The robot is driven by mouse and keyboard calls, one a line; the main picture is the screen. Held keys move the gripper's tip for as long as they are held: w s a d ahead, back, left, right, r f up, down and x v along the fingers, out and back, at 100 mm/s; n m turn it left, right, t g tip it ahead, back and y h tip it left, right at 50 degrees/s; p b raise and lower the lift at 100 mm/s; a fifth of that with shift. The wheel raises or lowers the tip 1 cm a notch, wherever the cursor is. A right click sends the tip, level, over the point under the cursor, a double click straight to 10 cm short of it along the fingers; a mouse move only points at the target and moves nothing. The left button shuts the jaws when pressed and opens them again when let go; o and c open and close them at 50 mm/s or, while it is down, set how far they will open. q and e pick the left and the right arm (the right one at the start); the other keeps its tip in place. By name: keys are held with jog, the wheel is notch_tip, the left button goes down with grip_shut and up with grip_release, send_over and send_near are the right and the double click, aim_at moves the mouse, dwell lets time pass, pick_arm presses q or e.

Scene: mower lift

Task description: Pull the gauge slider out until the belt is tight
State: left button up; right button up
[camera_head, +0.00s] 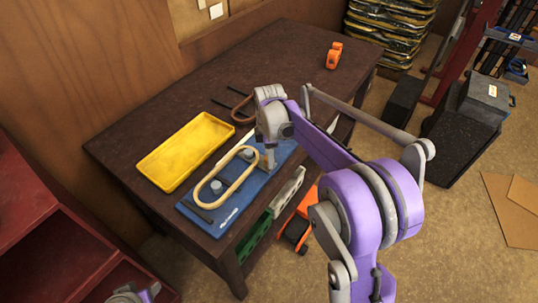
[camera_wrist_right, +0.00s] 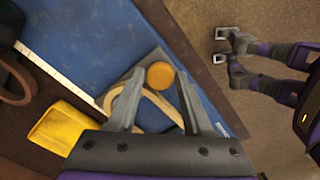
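The blue gauge board (camera_head: 228,211) lies on the dark table. A cream belt (camera_head: 207,205) loops around grey pulleys (camera_head: 216,186) on it, with visible slack at its near end. In the wrist view, the belt (camera_wrist_right: 161,105) bends near a grey block carrying a round yellow-orange knob (camera_wrist_right: 160,75), apparently the slider. My right gripper (camera_head: 267,157) is low over the board's right end. In the wrist view, its fingers (camera_wrist_right: 160,84) are apart on either side of the knob; no contact shows. Only a piece of my left arm shows at the head view's bottom left.
A yellow tray (camera_head: 186,151) lies beside the board. A dark belt loop (camera_head: 240,107) and thin rods lie behind. An orange object (camera_head: 334,55) stands at the table's far right. A red shelf (camera_head: 40,235) is at left. Much of the tabletop's far half is clear.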

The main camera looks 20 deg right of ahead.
grip_shut()
dwell(1.1)
